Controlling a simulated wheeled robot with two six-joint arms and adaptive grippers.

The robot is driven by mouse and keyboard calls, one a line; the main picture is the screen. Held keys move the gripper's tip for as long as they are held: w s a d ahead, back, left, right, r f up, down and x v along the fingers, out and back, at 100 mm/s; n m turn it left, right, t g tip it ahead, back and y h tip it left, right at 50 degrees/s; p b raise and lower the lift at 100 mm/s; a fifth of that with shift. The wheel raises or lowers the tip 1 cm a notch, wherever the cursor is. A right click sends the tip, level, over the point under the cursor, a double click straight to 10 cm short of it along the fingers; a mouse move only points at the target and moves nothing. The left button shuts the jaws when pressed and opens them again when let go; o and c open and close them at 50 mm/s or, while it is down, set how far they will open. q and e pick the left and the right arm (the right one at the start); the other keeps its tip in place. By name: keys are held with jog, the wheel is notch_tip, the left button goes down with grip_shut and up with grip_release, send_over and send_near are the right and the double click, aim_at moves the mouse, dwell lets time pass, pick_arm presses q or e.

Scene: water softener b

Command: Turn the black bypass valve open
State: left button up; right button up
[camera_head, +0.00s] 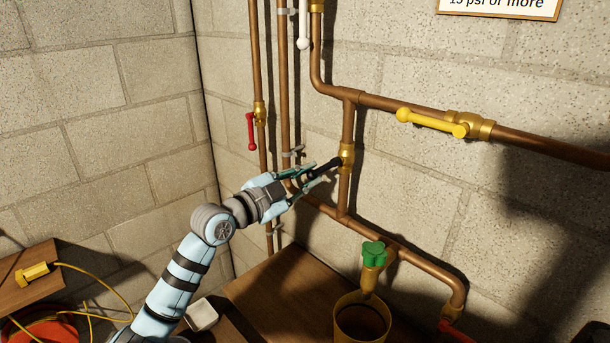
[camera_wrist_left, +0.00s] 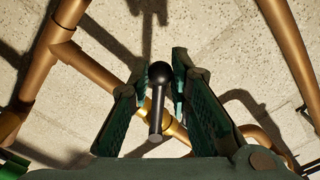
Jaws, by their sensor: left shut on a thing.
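The black bypass valve handle (camera_head: 333,165) juts out to the lower left from a brass valve body (camera_head: 347,156) on the short vertical copper pipe. My left gripper (camera_head: 314,174) is at this handle, its two fingers on either side of it and shut on it. In the left wrist view the handle shows as a black rod with a round ball (camera_wrist_left: 160,72) between the green-padded fingers of the left gripper (camera_wrist_left: 160,70). The exact contact spots are hard to see. My right gripper is not in view.
A yellow-handled valve (camera_head: 435,122) is on the upper right pipe. A red handle (camera_head: 251,132) and a white handle (camera_head: 303,30) hang on the left pipes. A green knob (camera_head: 373,253) stands over a yellow bucket (camera_head: 361,318) below. Copper pipes run close around the gripper.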

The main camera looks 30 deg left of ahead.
pick_arm(q)
jog(key=shift+s+d+f, duration=0.2)
jog(key=shift+d+f, duration=0.35)
jog(key=shift+c, duration=0.2)
jog(key=shift+o, duration=0.4)
jog(key=shift+s+d+f, duration=0.3)
jog(key=shift+d+f, duration=0.25)
jog(key=shift+d, duration=0.2)
jog(key=shift+o, duration=0.2)
jog(key=shift+d+f, duration=0.1)
jog(key=shift+d, duration=0.1)
jog(key=shift+s+d, duration=0.1)
jog(key=shift+d, duration=0.05)
jog(key=shift+o, duration=0.6)
jog(key=shift+s+d+f+p, duration=0.1)
jog(key=shift+s+d+p, duration=0.15)
jog(key=shift+d, duration=0.25)
jog(key=shift+s+d+f+p, duration=0.1)
jog(key=shift+d+p, duration=0.1)
jog(key=shift+d, duration=0.25)
jog(key=o, duration=0.8)
jog(key=shift+c, duration=0.2)
jog(key=shift+o, duration=0.9)
jog(key=shift+d+r, duration=0.1)
jog(key=shift+d, duration=0.2)
jog(key=shift+s, duration=0.1)
